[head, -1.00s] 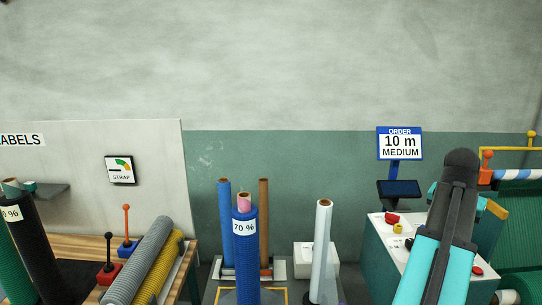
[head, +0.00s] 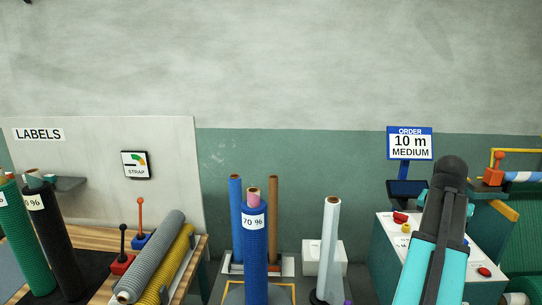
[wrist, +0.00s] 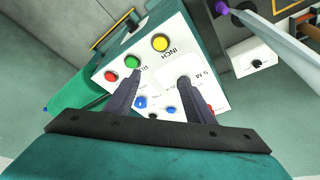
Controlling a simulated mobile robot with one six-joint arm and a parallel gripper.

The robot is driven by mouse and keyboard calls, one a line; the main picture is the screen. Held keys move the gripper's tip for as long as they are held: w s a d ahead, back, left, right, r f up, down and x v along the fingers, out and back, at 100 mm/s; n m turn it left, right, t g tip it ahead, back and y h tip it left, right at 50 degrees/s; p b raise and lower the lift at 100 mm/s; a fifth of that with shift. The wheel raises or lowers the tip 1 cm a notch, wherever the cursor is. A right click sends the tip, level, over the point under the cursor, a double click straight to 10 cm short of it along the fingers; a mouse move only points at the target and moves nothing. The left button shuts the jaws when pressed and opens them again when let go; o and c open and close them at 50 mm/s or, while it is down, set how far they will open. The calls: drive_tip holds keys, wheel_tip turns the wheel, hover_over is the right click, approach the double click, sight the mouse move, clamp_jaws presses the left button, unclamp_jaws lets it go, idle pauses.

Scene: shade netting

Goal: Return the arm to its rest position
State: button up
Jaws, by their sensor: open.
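My arm (head: 436,240) stands raised at the right of the head view, in front of the control cabinet; its gripper does not show there. In the wrist view my gripper (wrist: 158,80) has its two dark fingers apart with nothing between them. Beyond the fingers is the white button panel (wrist: 190,62) of the cabinet, with red, green, yellow and blue buttons. Whether the fingertips touch the panel I cannot tell.
A blue roll marked 70 % (head: 254,245) and a white roll (head: 329,245) stand mid-floor. A workbench (head: 100,232) at left holds a grey roll (head: 150,256) and a yellow roll (head: 168,262). An order sign (head: 410,143) reads 10 m MEDIUM. The wall above is bare.

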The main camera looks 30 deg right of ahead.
drive_tip(key=w+a+f+n+g+y, duration=0.1)
drive_tip(key=w+a+f+n, duration=0.1)
drive_tip(key=w+a+f, duration=0.6)
drive_tip(key=w+a+f+n+y, duration=0.2)
drive_tip(key=w+a+f, duration=0.4)
drive_tip(key=f, duration=0.4)
drive_tip(key=w+a+f+n+g+y+b, duration=0.1)
drive_tip(key=w+a+f+n, duration=0.15)
drive_tip(key=a+f, duration=0.65)
drive_tip(key=w+a+f+n+g, duration=0.1)
drive_tip(key=w+a+f, duration=0.2)
drive_tip(key=a+f, duration=0.55)
drive_tip(key=s+a+f+n+g+b, duration=0.1)
drive_tip(key=s+a+f+n, duration=0.15)
drive_tip(key=a+f, duration=0.65)
drive_tip(key=s+a+f+n+g, duration=0.15)
drive_tip(key=s+a+f, duration=0.25)
drive_tip(key=a+f, duration=0.45)
drive_tip(key=s+a+f+n, duration=0.2)
drive_tip(key=s+a+f, duration=0.3)
drive_tip(key=s, duration=0.2)
drive_tip(key=s+a+f+n+g, duration=0.1)
drive_tip(key=s+a+f+n, duration=0.1)
drive_tip(key=s+a+f, duration=0.2)
drive_tip(key=shift+s+a+f, duration=0.35)
drive_tip(key=shift+s+f, duration=0.6)
drive_tip(key=shift+s, duration=0.95)
